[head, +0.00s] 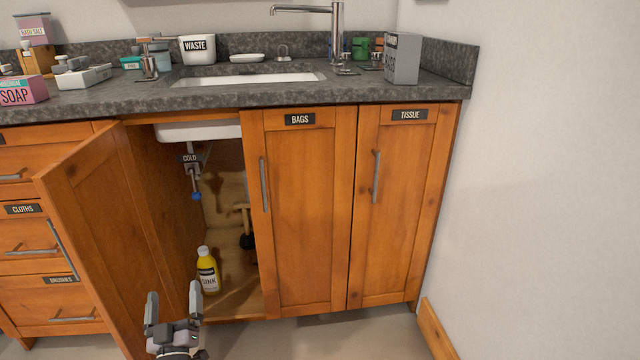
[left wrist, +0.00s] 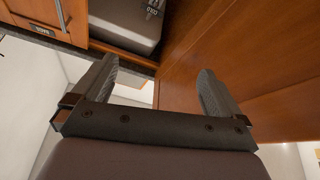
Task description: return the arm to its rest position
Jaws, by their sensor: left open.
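My left gripper (head: 173,305) is low in the head view, in front of the open cabinet and beside the lower edge of its open door (head: 92,225). Its two fingers are apart and nothing is between them. In the left wrist view the gripper (left wrist: 158,85) also shows open and empty, with an orange-brown wooden panel (left wrist: 240,60) close by on the right. My right gripper is not in view.
The open cabinet holds a yellow bottle (head: 208,272) and a pipe with a blue end (head: 195,180). The BAGS door (head: 300,220) and TISSUE door (head: 398,210) are shut. A grey stone counter (head: 440,90) with a sink runs above. A pale wall (head: 550,200) stands at right.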

